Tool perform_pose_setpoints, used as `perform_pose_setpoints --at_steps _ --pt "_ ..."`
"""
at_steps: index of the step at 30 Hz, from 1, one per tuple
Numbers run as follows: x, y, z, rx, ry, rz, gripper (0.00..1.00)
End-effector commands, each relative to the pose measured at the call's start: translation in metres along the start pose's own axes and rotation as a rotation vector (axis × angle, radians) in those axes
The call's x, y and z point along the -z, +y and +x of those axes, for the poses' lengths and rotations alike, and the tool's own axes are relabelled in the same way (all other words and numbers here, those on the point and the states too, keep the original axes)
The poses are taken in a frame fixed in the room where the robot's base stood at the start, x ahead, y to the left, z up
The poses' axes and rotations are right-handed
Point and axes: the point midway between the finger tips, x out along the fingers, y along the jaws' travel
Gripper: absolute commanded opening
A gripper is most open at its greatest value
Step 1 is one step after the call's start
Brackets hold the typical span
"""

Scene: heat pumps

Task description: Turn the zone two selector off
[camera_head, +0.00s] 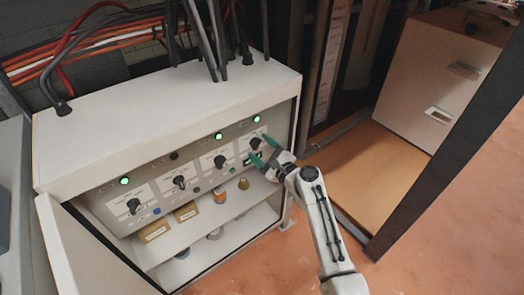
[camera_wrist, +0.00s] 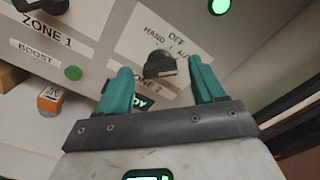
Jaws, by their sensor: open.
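The zone two selector is a black rotary knob (camera_wrist: 160,65) on a white plate marked HAND, OFF and AUTO, with a "ZONE 2" label below it. It is the rightmost knob (camera_head: 255,142) on the cabinet panel in the head view. My gripper (camera_head: 263,151) is at that end of the panel, its green fingers open. In the wrist view the fingers of my gripper (camera_wrist: 160,84) stand either side of the knob, with gaps showing. The left finger partly covers the ZONE 2 label. I cannot tell for sure which mark the knob points at.
The zone one knob (camera_wrist: 42,5) is to the left. A green lamp (camera_head: 257,118) glows above the zone two knob. The white cabinet (camera_head: 160,100) holds a shelf with boxes (camera_head: 154,231) and small cans (camera_head: 220,196) below the panel. Its open door (camera_head: 85,255) hangs at left.

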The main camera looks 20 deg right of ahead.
Motion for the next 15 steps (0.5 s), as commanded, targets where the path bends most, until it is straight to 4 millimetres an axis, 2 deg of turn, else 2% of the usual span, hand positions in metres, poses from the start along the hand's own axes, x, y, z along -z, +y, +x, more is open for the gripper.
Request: perform_pose_setpoints --at_steps 8,15 --pt "-0.0002 0.0 0.0011 0.0 0.0 0.0 0.67" --pt "-0.0002 0.0 0.0009 0.0 0.0 0.0 0.44"
